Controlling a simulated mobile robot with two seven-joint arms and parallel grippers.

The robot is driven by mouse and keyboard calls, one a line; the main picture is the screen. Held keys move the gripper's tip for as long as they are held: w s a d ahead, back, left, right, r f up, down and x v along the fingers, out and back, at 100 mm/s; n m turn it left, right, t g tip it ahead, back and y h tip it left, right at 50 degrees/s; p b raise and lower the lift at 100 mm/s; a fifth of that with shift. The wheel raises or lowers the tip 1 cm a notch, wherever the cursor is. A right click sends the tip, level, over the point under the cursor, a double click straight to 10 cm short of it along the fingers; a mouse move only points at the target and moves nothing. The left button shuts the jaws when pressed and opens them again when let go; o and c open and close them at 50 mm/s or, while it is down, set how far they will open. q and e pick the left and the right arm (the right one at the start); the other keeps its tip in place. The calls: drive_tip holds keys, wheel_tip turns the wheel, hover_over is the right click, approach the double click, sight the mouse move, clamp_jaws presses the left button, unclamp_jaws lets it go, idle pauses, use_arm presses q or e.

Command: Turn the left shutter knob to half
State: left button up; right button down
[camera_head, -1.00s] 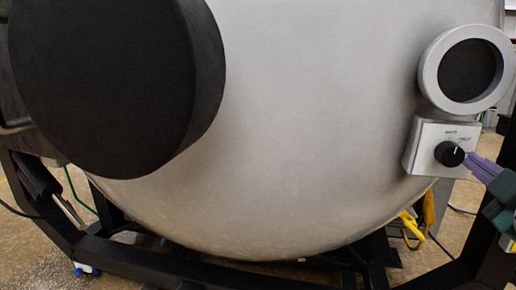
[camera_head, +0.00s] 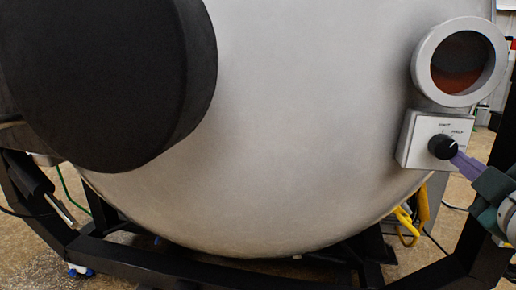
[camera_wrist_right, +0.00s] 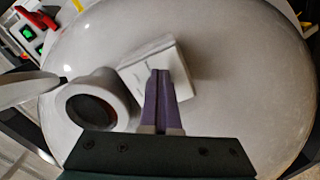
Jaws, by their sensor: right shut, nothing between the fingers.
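The black shutter knob (camera_head: 442,147) sits on a white control box (camera_head: 415,140) below a round porthole (camera_head: 425,72) at the right of the head view. The knob's white mark points to the upper right, toward the label that seems to read half. The porthole glass shows dark above and reddish brown below. My right gripper (camera_head: 460,160) is shut and empty, its purple fingertips at the lower right side of the knob, seemingly touching it. In the right wrist view the fingers (camera_wrist_right: 160,90) reach the box (camera_wrist_right: 140,68) and hide the knob. My left gripper is out of view.
The large grey vessel (camera_head: 290,130) fills the middle, with a big black cylinder (camera_head: 100,80) at its left. A black frame (camera_head: 180,268) runs below. Yellow hoses or cables (camera_head: 405,230) hang under the box.

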drive_tip(key=shift+a+f, duration=0.1)
drive_tip(key=shift+a, duration=0.1)
drive_tip(key=shift+d+f+p+v, duration=0.15)
drive_tip(key=shift+d+p+v, duration=0.05)
drive_tip(key=shift+v, duration=1.25)
drive_tip(key=shift+d+f+p+v, duration=0.1)
drive_tip(key=shift+d+p+v, duration=0.05)
drive_tip(key=shift+v, duration=1.35)
drive_tip(key=shift+s, duration=0.1)
